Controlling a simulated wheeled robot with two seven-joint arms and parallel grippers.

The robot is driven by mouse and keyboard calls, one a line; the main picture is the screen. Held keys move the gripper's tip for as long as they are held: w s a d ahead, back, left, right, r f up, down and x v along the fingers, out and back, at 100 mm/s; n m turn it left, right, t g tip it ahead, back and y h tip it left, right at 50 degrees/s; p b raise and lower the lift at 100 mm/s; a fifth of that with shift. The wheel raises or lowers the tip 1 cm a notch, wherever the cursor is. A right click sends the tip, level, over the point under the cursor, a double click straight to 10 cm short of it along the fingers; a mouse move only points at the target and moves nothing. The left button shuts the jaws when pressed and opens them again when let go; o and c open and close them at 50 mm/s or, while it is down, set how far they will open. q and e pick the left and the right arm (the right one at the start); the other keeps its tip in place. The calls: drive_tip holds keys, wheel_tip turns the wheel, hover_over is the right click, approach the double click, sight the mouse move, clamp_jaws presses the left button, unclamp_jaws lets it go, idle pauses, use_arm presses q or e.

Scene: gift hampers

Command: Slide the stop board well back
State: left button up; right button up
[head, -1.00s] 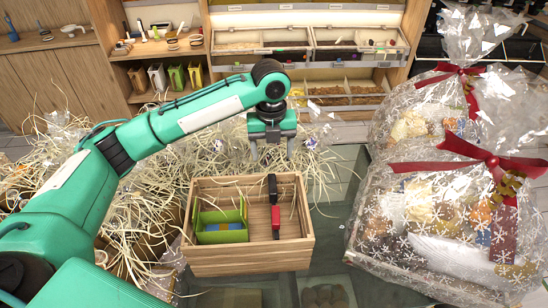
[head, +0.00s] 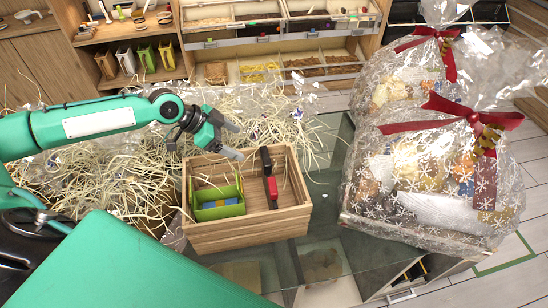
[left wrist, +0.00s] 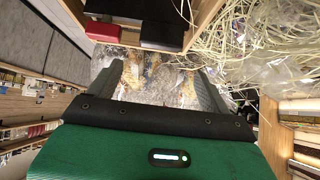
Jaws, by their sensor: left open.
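A wooden crate (head: 247,232) stands on a glass-topped surface in the middle of the head view. In it is an upright black piece (head: 265,160) with a red block (head: 272,188) against it; I cannot tell for sure which is the stop board. Both show at the top of the left wrist view, the black piece (left wrist: 118,8) and the red block (left wrist: 162,36). A green holder (head: 219,210) with a blue item sits in the crate's left part. My left gripper (head: 233,141) is open and empty, above the crate's back edge, apart from the black piece. My right gripper is not in view.
Straw-like shreds (head: 125,165) lie heaped left of and behind the crate. Two wrapped hampers with red bows, the nearer one (head: 415,185) close by, stand at the right. Shelves with divided bins (head: 265,70) are behind. Bare glass (head: 325,205) lies right of the crate.

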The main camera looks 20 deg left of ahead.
sight(266, 155)
use_arm(q)
drive_tip(key=p+x, duration=0.2)
drive_tip(key=x, duration=0.4)
drive_tip(key=p+x, duration=0.3)
drive_tip(key=x, duration=0.3)
drive_tip(key=shift+w+d, duration=0.15)
drive_tip(key=shift+w, duration=0.2)
drive_tip(key=shift+w+d+f, duration=0.2)
drive_tip(key=shift+d+f, duration=0.15)
drive_tip(key=shift+f, duration=0.25)
drive_tip(key=shift+c, duration=0.2)
